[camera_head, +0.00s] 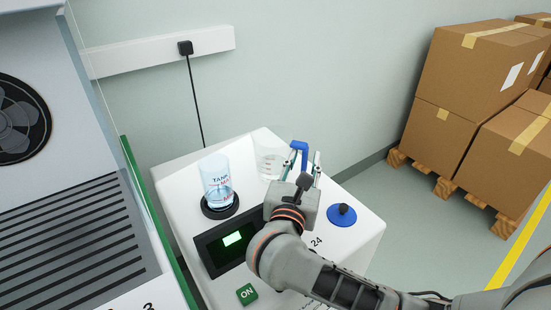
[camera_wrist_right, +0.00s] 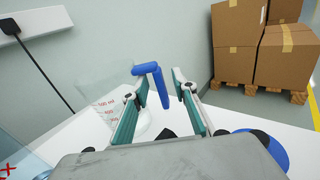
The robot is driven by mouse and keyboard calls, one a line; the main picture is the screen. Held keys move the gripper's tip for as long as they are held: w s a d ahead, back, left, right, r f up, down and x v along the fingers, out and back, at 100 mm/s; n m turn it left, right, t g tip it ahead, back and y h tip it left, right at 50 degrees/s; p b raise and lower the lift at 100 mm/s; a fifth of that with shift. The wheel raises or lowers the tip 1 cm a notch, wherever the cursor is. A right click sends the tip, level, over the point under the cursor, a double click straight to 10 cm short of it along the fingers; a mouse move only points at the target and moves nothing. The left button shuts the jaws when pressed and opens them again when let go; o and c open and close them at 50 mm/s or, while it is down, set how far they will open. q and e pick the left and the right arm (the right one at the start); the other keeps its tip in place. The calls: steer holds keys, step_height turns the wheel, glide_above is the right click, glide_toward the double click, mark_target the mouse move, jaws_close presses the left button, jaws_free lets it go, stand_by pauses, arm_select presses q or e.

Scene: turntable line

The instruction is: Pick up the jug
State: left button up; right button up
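The jug (camera_head: 271,161) is clear, with measuring marks and a blue handle (camera_head: 300,148). It stands upright at the back of the white machine top, partly hidden by my right gripper (camera_head: 304,165). In the right wrist view the jug (camera_wrist_right: 112,105) is at left, and its handle (camera_wrist_right: 153,76) reaches in between my fingers. My right gripper (camera_wrist_right: 160,92) is open, one finger on each side of the handle, with a gap visible on the right side. Whether the left finger touches the handle I cannot tell. My left gripper is not in view.
A labelled clear cup (camera_head: 216,178) stands on a black round plate left of the jug. A blue disc with a black knob (camera_head: 342,214) is right of my gripper. A screen (camera_head: 225,243) and green ON button (camera_head: 247,294) are in front. Boxes (camera_head: 470,75) stand far right.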

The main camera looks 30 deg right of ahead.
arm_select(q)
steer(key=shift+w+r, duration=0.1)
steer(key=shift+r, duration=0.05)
arm_select(e)
steer(key=c, duration=0.4)
jaws_close()
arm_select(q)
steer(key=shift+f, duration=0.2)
arm_select(e)
steer(key=shift+r, duration=0.3)
